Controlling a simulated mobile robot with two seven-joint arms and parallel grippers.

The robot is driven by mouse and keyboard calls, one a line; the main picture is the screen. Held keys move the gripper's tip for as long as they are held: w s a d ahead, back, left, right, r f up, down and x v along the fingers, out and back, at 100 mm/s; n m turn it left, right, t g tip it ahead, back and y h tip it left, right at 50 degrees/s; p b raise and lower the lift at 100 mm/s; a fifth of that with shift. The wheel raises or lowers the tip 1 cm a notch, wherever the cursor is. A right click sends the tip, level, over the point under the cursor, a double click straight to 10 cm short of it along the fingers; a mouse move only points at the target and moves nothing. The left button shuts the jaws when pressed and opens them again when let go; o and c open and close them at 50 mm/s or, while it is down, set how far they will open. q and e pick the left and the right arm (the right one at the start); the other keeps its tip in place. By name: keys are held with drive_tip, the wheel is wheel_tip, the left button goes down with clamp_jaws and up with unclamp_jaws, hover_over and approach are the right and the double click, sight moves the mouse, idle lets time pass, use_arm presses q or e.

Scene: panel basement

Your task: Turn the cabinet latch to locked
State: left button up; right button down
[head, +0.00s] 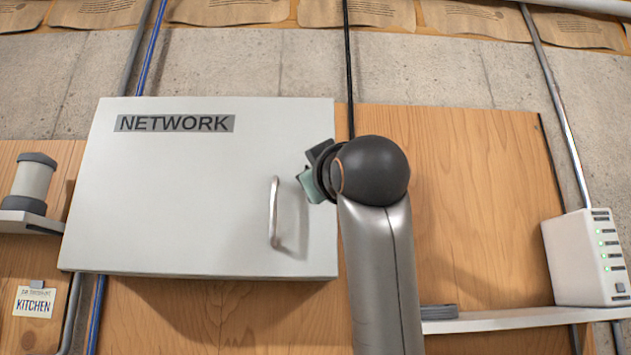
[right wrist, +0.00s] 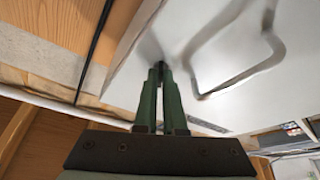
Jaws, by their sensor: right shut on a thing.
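The grey-white cabinet (head: 170,195) labelled NETWORK hangs on the wall with its door closed. Its bent metal handle (head: 273,212) is on the right part of the door and also shows in the right wrist view (right wrist: 196,62). My right gripper (head: 309,174) is at the door's right edge, above and right of the handle. In the right wrist view its two green fingers (right wrist: 160,70) are close together, shut on a small part at the door surface. That part, apparently the latch, is almost fully hidden by the fingers, so its angle cannot be told. My left gripper is not in view.
A white box with green lights (head: 588,258) stands on a shelf (head: 500,319) at the right. A cylinder (head: 34,183) sits on a left shelf above a KITCHEN card (head: 34,302). A black cable (head: 349,70) runs behind my right wrist. The wood panel (head: 480,200) right of the cabinet is mostly clear.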

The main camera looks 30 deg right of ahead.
drive_tip(key=shift+w+a+m+g+h, duration=0.1)
drive_tip(key=shift+m+g+h, duration=0.15)
drive_tip(key=shift+m+h, duration=0.85)
drive_tip(key=shift+w+a+m+g+h, duration=0.15)
drive_tip(key=shift+m+h, duration=0.3)
drive_tip(key=shift+m, duration=1.3)
drive_tip(key=shift+s+d+m+g+h, duration=0.1)
drive_tip(key=shift+m+g+h, duration=0.2)
drive_tip(key=shift+m+h, duration=0.8)
drive_tip(key=shift+m+y, duration=0.25)
drive_tip(key=shift+m, duration=0.5)
drive_tip(key=c, duration=1)
unclamp_jaws()
drive_tip(key=shift+f, duration=0.1)
